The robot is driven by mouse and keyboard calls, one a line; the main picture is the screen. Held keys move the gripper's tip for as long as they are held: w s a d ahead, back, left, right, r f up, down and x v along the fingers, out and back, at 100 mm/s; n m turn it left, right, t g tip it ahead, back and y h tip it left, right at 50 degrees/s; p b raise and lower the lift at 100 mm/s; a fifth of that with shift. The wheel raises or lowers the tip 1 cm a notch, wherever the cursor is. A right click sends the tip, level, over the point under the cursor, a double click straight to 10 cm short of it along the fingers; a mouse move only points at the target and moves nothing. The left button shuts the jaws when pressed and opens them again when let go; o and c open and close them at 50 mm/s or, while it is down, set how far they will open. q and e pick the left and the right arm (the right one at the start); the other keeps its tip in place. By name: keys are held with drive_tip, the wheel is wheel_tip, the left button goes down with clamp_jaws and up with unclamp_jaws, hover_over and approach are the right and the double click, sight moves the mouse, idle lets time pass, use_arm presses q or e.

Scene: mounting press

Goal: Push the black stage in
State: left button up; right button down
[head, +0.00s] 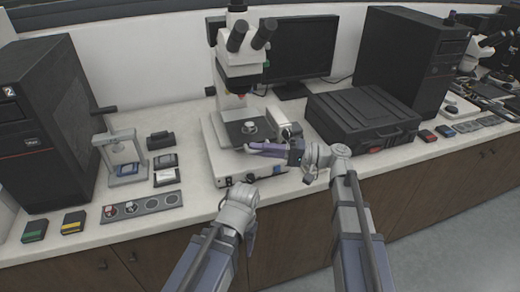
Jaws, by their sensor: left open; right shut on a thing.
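The black stage (241,133) sits on the white base of the microscope (240,65), below its head. A small round silver piece (249,127) lies on top of the stage. My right gripper (262,148) reaches in from the right. Its purple fingers lie along the stage's front edge and are shut there, seemingly on the stage; the exact contact is too small to see. My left gripper (251,232) is open and empty, in front of the counter edge and below the microscope base, with its finger pointing down. Its other finger is hidden.
A small white press (122,155) stands left, near a grey strip with round wells (141,206) and small boxes. A black computer tower (40,125) fills the far left.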

sight(256, 140)
drive_tip(key=shift+w, duration=0.1)
idle(0.7)
drive_tip(key=w, duration=0.2)
drive_tip(key=w+a, duration=0.1)
drive_tip(key=w, duration=0.1)
drive_tip(key=shift+a, duration=0.15)
drive_tip(key=shift+s, duration=0.1)
drive_tip(key=c, duration=0.9)
unclamp_jaws()
drive_tip(key=shift+s+d+f+b, duration=0.15)
drive_tip(key=shift+d, duration=1.8)
drive_tip(key=shift+s+d+f+b, duration=0.1)
drive_tip(key=shift+s+d+b, duration=0.05)
drive_tip(key=shift+d, duration=1.8)
